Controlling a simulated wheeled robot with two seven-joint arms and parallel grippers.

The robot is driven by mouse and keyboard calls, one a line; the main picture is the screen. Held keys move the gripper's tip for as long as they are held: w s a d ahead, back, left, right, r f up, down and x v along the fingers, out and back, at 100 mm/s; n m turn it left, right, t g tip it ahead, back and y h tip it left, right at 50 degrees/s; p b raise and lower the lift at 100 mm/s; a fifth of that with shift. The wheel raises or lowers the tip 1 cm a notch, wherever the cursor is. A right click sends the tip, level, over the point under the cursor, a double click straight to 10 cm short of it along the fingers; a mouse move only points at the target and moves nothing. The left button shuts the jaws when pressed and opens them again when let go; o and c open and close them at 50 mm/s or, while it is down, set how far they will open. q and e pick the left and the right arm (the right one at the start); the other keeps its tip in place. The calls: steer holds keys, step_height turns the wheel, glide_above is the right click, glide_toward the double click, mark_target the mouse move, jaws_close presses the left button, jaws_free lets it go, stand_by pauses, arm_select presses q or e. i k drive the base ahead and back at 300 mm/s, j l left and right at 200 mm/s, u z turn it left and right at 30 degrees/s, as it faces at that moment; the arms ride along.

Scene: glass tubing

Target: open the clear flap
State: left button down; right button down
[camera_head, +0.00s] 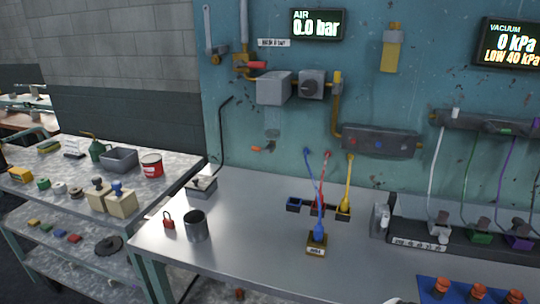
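I cannot pick out the clear flap for certain. A small pale, see-through-looking piece (381,218) stands upright at the left end of the black rack on the bench; it is too small to tell whether it is a flap or whether it is open. A clear bowl (272,128) hangs below the grey box on the wall.
The metal bench (270,250) holds a metal cup (195,225), a red padlock (168,220), a blue-topped block (317,240) and a black rack (460,238) with coloured tubes. An air display (317,24) reads 0.0 bar.

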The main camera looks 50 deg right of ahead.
mark_target(518, 222)
steer(key=z, duration=3.1)
steer(key=l+z, duration=0.1)
steer(key=l, duration=0.65)
steer(key=i, duration=0.05)
